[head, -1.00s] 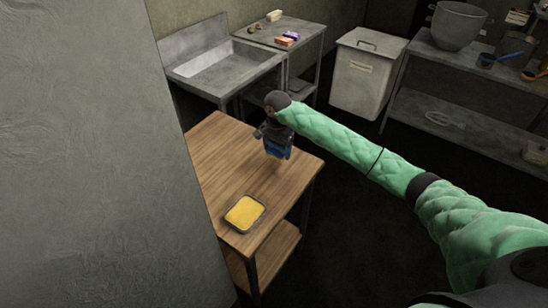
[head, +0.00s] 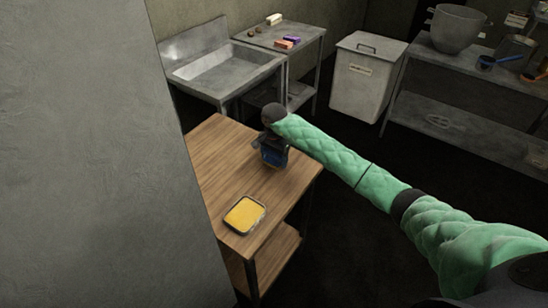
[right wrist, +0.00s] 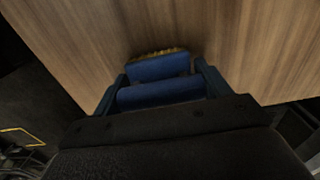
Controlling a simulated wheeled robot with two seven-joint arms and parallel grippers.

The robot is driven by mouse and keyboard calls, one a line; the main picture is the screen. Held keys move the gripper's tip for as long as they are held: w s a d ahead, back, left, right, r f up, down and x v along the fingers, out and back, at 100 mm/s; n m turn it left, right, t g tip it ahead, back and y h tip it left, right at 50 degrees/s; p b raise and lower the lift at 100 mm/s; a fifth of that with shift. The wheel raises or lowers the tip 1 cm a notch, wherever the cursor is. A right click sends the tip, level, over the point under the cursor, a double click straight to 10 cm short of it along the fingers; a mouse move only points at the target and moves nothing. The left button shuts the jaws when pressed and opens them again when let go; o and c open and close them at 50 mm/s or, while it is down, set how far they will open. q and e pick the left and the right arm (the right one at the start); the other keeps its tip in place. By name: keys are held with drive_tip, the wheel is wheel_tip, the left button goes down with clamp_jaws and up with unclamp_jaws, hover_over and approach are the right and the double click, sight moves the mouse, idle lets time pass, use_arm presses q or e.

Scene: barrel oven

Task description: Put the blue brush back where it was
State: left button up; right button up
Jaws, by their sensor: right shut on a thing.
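The blue brush (right wrist: 158,68) is between the fingers of my right gripper (right wrist: 162,85) in the right wrist view. A strip of yellowish bristles shows at its far edge, close to the wood. In the head view my right gripper (head: 273,158) is over the right side of the wooden table (head: 225,165), and only a little of the blue brush shows below it. I cannot tell whether the brush touches the table top. My left gripper is in no view.
A tray with a yellow filling (head: 244,214) lies on the table's near part, apart from the brush. A metal sink (head: 225,70) and a side table with small items (head: 305,38) stand behind. A lidded bin (head: 365,78) and a metal shelf (head: 440,120) are at the right.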

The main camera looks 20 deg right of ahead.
drive_tip(key=o, duration=1)
drive_tip(key=shift+c, duration=0.2)
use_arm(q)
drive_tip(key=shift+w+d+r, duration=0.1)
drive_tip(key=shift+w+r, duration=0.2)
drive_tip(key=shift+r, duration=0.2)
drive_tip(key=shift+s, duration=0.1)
use_arm(e)
wheel_tip(320, 180, up, 11)
drive_tip(key=shift+f+p, duration=0.1)
drive_tip(key=shift+p, duration=0.85)
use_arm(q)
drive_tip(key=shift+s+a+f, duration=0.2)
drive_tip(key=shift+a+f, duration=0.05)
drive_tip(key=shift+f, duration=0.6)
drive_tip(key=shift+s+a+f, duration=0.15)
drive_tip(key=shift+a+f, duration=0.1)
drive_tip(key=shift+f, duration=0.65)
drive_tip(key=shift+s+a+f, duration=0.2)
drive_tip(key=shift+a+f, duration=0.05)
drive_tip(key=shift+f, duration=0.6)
use_arm(e)
drive_tip(key=shift+r, duration=0.65)
